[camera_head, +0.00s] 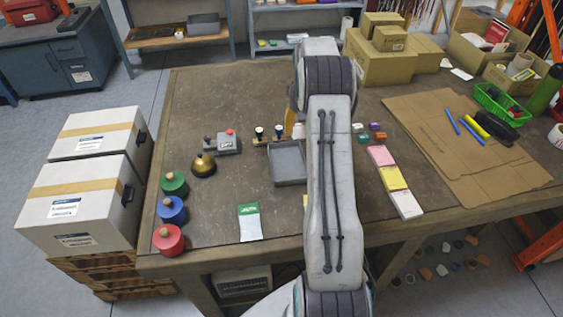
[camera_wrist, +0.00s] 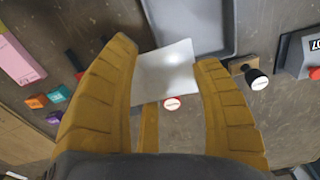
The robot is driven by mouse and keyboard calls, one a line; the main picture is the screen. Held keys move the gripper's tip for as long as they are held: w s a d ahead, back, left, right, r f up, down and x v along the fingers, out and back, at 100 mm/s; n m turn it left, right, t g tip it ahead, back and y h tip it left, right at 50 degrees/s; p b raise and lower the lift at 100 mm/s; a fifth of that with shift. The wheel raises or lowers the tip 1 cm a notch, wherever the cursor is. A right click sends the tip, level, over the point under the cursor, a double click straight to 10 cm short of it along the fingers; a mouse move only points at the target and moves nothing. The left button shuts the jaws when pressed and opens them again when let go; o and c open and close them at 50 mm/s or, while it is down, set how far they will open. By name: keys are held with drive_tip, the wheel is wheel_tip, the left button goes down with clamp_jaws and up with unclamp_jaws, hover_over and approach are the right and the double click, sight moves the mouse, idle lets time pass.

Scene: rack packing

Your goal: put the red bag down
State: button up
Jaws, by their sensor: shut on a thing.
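I take this to be the red bag, with only a pale face showing and no clear red area. It is held over the table, overlapping the edge of a grey tray (camera_wrist: 190,25). The tray also shows in the head view (camera_head: 289,171). There, my arm hides most of the gripper and the held bag.
A green-and-white packet (camera_head: 250,222) lies on the table (camera_head: 225,90) near the front edge. Red, blue and green round weights (camera_head: 168,240) stand at left. Pink, yellow and white packs (camera_head: 392,178) lie right of my arm. Dark-handled stamps (camera_head: 259,132) stand behind the tray.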

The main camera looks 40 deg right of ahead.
hover_over(280, 165)
wheel_tip(280, 165, down, 5)
drive_tip(key=shift+s+r, duration=0.1)
drive_tip(key=shift+s+f, duration=0.15)
drive_tip(key=shift+f, duration=2)
drive_tip(key=o, duration=1)
drive_tip(key=shift+o, duration=0.9)
drive_tip(key=shift+r, duration=0.1)
drive_tip(key=shift+r, duration=0.15)
